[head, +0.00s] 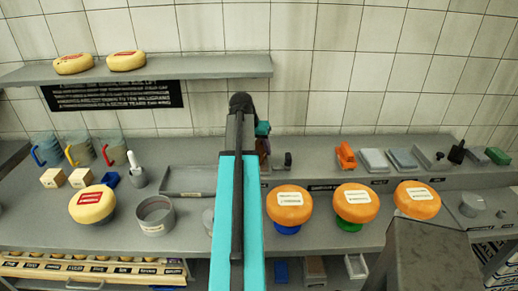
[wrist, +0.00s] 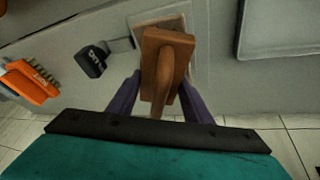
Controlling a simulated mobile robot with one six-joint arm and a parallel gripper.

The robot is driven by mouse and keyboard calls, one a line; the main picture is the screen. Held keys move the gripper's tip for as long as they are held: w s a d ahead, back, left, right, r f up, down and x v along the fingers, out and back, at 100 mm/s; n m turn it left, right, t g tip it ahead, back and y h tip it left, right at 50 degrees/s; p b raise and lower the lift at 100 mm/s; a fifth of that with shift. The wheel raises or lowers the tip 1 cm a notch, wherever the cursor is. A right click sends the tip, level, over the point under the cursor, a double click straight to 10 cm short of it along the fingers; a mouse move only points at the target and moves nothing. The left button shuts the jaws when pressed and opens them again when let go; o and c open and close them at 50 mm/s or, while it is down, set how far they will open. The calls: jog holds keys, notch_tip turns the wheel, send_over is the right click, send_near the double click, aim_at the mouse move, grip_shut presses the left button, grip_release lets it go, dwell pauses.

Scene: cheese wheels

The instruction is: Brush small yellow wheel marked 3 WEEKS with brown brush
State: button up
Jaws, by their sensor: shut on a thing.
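My gripper (wrist: 158,88) is shut on the brown brush (wrist: 166,58), with a dark finger on each side of it. In the head view my arm hides much of the brush, and only a sliver of brown (head: 264,150) shows. A yellow wheel (head: 93,204) with a red label sits raised on the counter at left, well away from my gripper. Two more yellow wheels with red labels, one at left (head: 73,64) and one at right (head: 126,61), lie on the wall shelf. I cannot read the labels.
A square pad (wrist: 155,22) lies behind the brush. An orange brush (head: 346,157) and a dark labelled block (wrist: 92,60) are nearby. Three orange wheels, the nearest to my arm being one on blue (head: 289,204), stand at right.

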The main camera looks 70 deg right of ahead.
jog(key=shift+r+p, duration=1.9)
jog(key=shift+r, duration=1.55)
jog(key=w+a+f+n+t+b, duration=0.25)
jog(key=w+a+n, duration=0.25)
jog(key=w+a, duration=1.05)
jog(key=w+a+f+n+t+b, duration=0.1)
jog(key=w+a+n+b, duration=0.25)
jog(key=w+a, duration=1.2)
jog(key=w+a+n+y+b, duration=0.1)
jog(key=w+a+n, duration=0.2)
jog(key=a, duration=0.9)
jog(key=w+a+f+n+t+y+b, duration=0.1)
jog(key=w+a+n, duration=0.2)
jog(key=a, duration=1)
jog(key=w+a+f+n+t+y+b, duration=0.1)
jog(key=w+a+n+b, duration=0.1)
jog(key=w+a, duration=0.5)
jog(key=shift+w+a+f+n, duration=0.1)
jog(key=shift+a+n, duration=0.3)
jog(key=shift+a, duration=0.95)
jog(key=shift+w+a+f+n, duration=0.1)
jog(key=shift+a+n, duration=0.25)
jog(key=shift+a, duration=0.95)
jog(key=shift+d, duration=0.1)
